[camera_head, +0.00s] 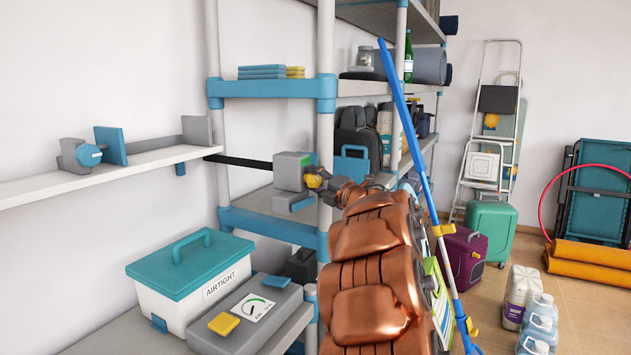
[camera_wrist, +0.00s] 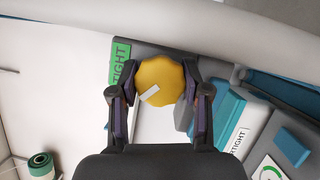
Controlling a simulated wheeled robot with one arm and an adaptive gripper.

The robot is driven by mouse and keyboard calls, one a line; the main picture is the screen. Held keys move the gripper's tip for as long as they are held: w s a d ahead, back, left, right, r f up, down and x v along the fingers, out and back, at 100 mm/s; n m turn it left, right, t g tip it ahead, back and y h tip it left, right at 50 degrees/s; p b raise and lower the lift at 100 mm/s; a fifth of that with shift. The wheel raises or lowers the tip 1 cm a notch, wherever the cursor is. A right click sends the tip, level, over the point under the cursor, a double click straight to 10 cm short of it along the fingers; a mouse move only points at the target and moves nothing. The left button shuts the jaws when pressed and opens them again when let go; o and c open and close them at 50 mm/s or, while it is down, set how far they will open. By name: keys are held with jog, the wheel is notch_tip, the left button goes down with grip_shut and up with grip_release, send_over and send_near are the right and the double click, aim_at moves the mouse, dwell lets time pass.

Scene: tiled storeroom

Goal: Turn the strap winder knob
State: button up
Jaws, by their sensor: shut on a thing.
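The strap winder is a grey box (camera_head: 288,172) with a green label, mounted at the shelf's front post in the head view. Its yellow scalloped knob (camera_head: 314,179) faces right, towards my arm. In the wrist view the knob (camera_wrist: 163,75) sits between the two dark fingers of my gripper (camera_wrist: 159,84), which touch it on both sides. A pale pointer mark on the knob slants down to the left. The green label (camera_wrist: 120,62) reads "TIGHT". A black strap (camera_head: 245,162) runs left from the winder. My copper arm hides part of the shelf behind.
A blue pole (camera_head: 408,135) leans close to the right of my arm. A white box with a teal lid (camera_head: 190,262) and a grey gauge box (camera_head: 255,312) stand on the lower left shelf. Shelf posts (camera_head: 325,130) stand close by. Floor shows at right.

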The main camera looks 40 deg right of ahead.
jog(key=c, duration=0.3)
jog(key=shift+r+p, duration=0.1)
jog(key=shift+p, duration=0.3)
jog(key=m+p, duration=0.1)
jog(key=p, duration=0.1)
jog(key=m+p, duration=0.1)
jog(key=p, duration=0.1)
jog(key=shift+r+g, duration=0.3)
jog(key=shift+g, duration=0.1)
jog(key=m+p, duration=0.2)
jog(key=p, duration=0.3)
jog(key=shift+f+g, duration=0.1)
jog(key=shift+g, duration=0.3)
jog(key=shift+f+m+p, duration=0.2)
jog(key=shift+m+p, duration=0.3)
jog(key=shift+p, duration=0.25)
jog(key=shift+f+g, duration=0.15)
jog(key=shift+g, duration=0.15)
